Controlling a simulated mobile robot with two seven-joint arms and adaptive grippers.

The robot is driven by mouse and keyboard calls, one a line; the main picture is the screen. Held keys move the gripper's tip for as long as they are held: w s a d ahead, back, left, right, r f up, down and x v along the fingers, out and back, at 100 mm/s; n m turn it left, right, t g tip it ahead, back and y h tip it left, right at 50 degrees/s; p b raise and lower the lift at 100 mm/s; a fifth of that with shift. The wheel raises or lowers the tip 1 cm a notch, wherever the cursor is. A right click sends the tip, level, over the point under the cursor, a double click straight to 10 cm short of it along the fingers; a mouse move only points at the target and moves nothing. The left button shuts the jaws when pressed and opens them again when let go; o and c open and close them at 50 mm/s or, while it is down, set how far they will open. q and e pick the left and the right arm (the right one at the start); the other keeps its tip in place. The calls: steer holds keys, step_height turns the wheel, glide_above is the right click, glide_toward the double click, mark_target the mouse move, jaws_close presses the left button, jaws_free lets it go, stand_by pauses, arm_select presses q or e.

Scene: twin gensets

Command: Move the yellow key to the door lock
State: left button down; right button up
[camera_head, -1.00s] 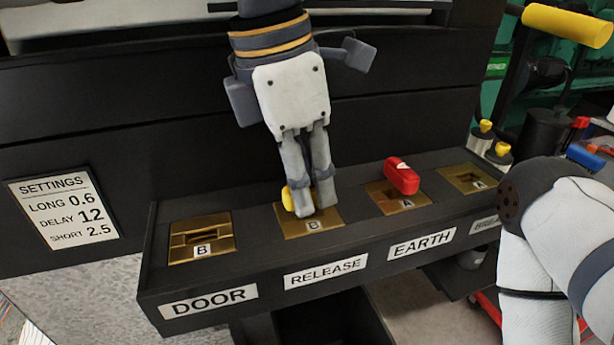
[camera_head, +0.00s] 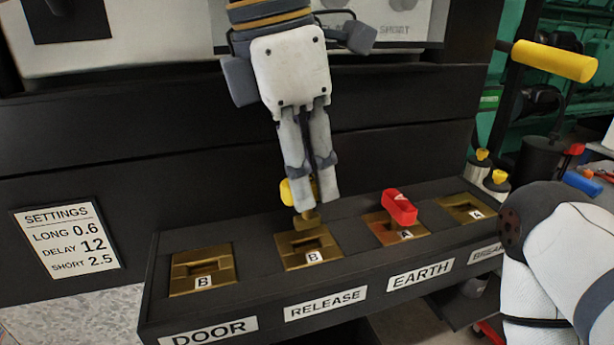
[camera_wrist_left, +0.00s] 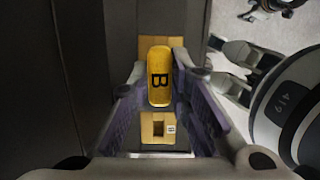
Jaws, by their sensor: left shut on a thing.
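My left gripper (camera_head: 314,205) is shut on the yellow key (camera_head: 286,192), whose brass shank shows below the fingers. The key is raised over the brass RELEASE lock (camera_head: 325,260), marked B, with its slot showing. In the left wrist view the yellow key (camera_wrist_left: 159,72), lettered B, sits between the fingers, with a brass lock plate (camera_wrist_left: 157,140) beyond it. The brass DOOR lock (camera_head: 190,285), also marked B, lies to the left with its slot empty. My right gripper is out of view; only my right arm shows at the right.
A red key (camera_head: 399,207) stands in the EARTH lock, right of the RELEASE lock. The BREAKER-side lock (camera_head: 466,208) is at the far right of the black shelf (camera_head: 245,235). A dark panel rises behind the shelf. A settings label (camera_head: 70,240) is at the left.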

arm_select(q)
steer(key=s+a, duration=0.3)
steer(key=a, duration=0.8)
steer(key=shift+s+a, duration=0.25)
steer(key=shift+s, duration=0.15)
steer(key=shift+f, duration=0.1)
steer(key=shift+x, duration=0.9)
steer(key=shift+a+f, duration=0.1)
steer(key=shift+f, duration=0.35)
steer(key=shift+a+x, duration=0.2)
steer(key=shift+x, duration=0.9)
steer(key=shift+s+f, duration=0.1)
